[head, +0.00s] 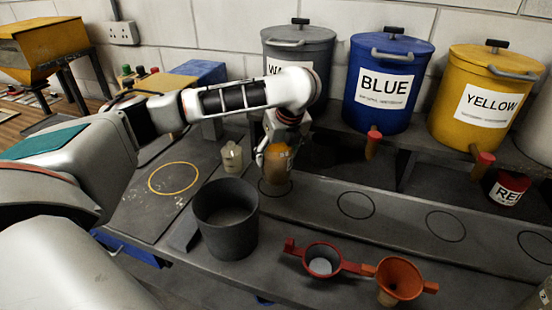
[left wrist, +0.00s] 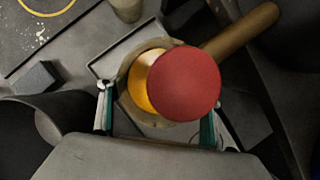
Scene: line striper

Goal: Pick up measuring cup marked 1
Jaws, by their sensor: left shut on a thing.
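My left gripper (head: 275,150) is below the grey tank at the back, shut on an amber-tan cup (head: 278,163). In the left wrist view its two fingers (left wrist: 156,120) stand on either side of the cup (left wrist: 140,85), which is yellow inside. A red tap knob (left wrist: 185,85) covers part of the cup in that view. No mark 1 can be read on the cup. The cup is at a ring outline on the grey ledge; whether it touches the ledge is unclear. A smaller pale cup (head: 231,157) stands to its left. My right gripper is not in view.
A dark grey bucket (head: 226,220) stands in front of the held cup. A red funnel or strainer (head: 322,260) and an orange funnel (head: 400,280) are at front right. Blue (head: 388,85) and yellow (head: 485,100) tanks with taps stand behind. Empty ring outlines lie along the ledge.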

